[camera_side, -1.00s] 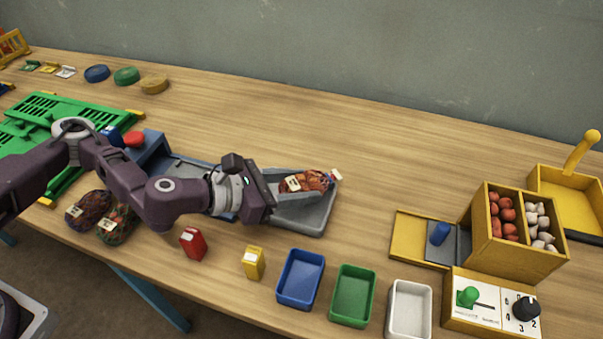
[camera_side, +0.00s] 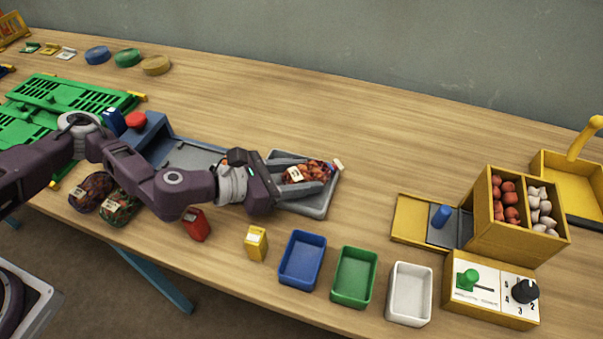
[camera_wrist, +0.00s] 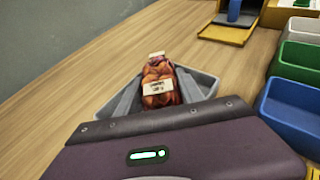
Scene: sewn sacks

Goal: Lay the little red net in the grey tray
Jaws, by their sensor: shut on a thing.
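The little red net (camera_side: 316,170) is a sack of reddish-brown lumps with a cream label and a pale closed end. My gripper (camera_side: 302,178) is shut on it, with one long grey finger along each side. The grey tray (camera_side: 318,208) lies on the table right under the net and fingers. In the wrist view the net (camera_wrist: 160,82) lies between the fingers, over the grey tray (camera_wrist: 204,80). Whether the net's underside touches the tray floor is hidden.
Blue (camera_side: 302,260), green (camera_side: 354,277) and white (camera_side: 409,294) bins stand in front of the tray. Two dark nets (camera_side: 92,192) (camera_side: 119,206) lie at left. The table behind the tray is clear.

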